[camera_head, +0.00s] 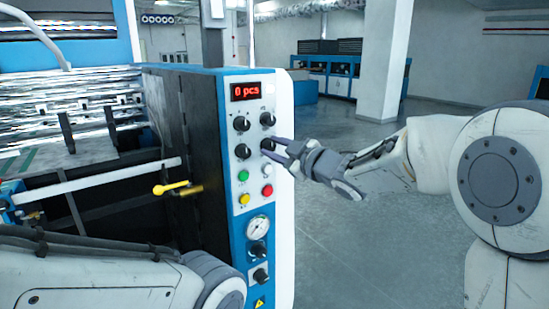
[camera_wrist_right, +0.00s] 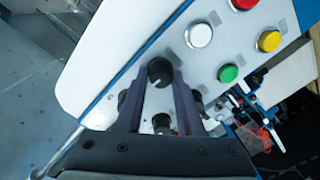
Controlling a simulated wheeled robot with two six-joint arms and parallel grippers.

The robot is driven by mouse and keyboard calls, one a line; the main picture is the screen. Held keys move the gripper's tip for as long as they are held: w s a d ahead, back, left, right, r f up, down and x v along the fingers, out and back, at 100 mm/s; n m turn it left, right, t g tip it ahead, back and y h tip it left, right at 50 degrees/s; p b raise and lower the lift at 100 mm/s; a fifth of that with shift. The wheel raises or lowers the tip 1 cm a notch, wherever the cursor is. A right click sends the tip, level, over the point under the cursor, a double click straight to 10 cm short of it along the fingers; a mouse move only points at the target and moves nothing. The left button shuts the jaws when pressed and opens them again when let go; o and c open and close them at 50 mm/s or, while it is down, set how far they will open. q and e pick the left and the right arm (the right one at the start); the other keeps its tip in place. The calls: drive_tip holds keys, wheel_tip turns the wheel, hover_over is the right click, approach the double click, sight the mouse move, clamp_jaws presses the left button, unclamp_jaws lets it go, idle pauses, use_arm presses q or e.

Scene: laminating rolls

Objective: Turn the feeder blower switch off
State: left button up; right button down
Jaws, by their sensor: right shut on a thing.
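The control panel (camera_head: 236,215) is a white face with blue edging on the machine's end. It carries several black rotary switches; their labels are too small to read, so I cannot tell by text which is the feeder blower switch. My right gripper (camera_head: 268,149) reaches in from the right and is shut on the lower right black switch (camera_head: 268,143). In the right wrist view that switch (camera_wrist_right: 160,71) sits between the two fingertips, with a pale mark on its face. My left gripper is out of view; only my left arm shows at the lower left.
Below the switches are green (camera_head: 243,176), white (camera_head: 266,170), red (camera_head: 267,191) and yellow (camera_head: 244,199) buttons. A red display (camera_head: 245,91) reads "0 pcs". A gauge (camera_head: 257,227) sits lower, and a yellow lever (camera_head: 170,188) juts out left. Floor right of the panel is clear.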

drive_tip(key=shift+f+n+b, duration=0.1)
drive_tip(key=shift+n+b, duration=0.2)
drive_tip(key=shift+n, duration=0.2)
drive_tip(key=c, duration=0.5)
unclamp_jaws()
drive_tip(key=b+v, duration=0.1)
drive_tip(key=v, duration=0.9)
drive_tip(key=shift+s+b, duration=0.25)
drive_tip(key=shift+b, duration=0.15)
